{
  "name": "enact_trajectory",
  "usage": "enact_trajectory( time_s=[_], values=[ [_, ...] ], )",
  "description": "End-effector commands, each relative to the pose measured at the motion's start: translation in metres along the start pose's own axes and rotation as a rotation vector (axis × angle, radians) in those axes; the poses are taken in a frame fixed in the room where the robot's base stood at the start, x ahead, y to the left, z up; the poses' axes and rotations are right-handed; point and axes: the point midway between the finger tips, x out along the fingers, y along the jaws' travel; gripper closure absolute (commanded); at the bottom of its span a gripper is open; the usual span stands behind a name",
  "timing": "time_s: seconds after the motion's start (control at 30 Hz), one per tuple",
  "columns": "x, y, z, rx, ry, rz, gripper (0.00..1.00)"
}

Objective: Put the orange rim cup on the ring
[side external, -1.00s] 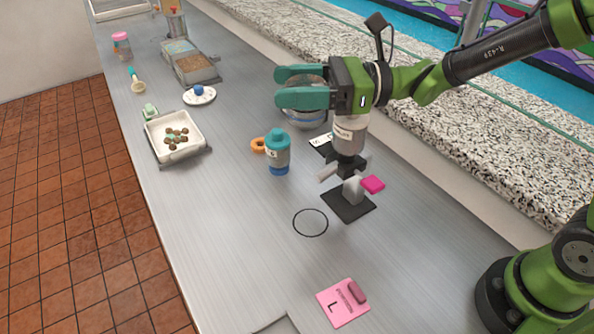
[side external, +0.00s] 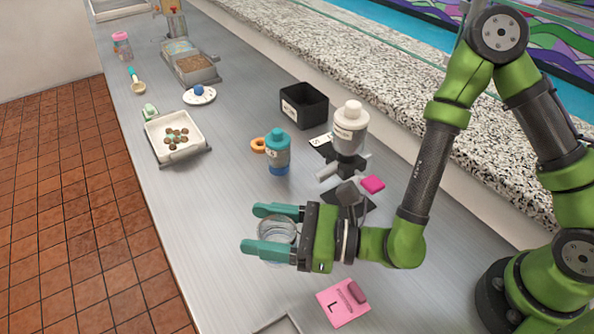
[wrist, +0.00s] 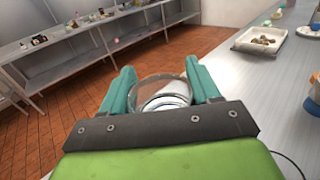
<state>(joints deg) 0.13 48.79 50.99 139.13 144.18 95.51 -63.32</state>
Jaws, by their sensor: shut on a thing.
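The orange rim cup (side external: 279,235) is a clear cup held between the two teal fingers of my gripper (side external: 262,229). The black ring drawn on the counter is hidden behind my gripper in the side view. A thin dark curve at the lower right of the wrist view may be part of it.
A pink card (side external: 343,303) lies in front of my gripper.

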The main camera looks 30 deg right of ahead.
Motion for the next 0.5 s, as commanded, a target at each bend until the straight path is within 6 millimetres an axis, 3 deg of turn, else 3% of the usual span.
enact_trajectory(
  time_s=[0.2,0.4,0.5],
  values=[
    [-0.009,-0.077,-0.055,0.001,0.006,-0.319,0.72],
    [-0.024,-0.129,-0.065,-0.004,-0.006,-0.617,0.72],
    [-0.031,-0.144,-0.064,-0.004,-0.007,-0.727,0.72]
  ],
)
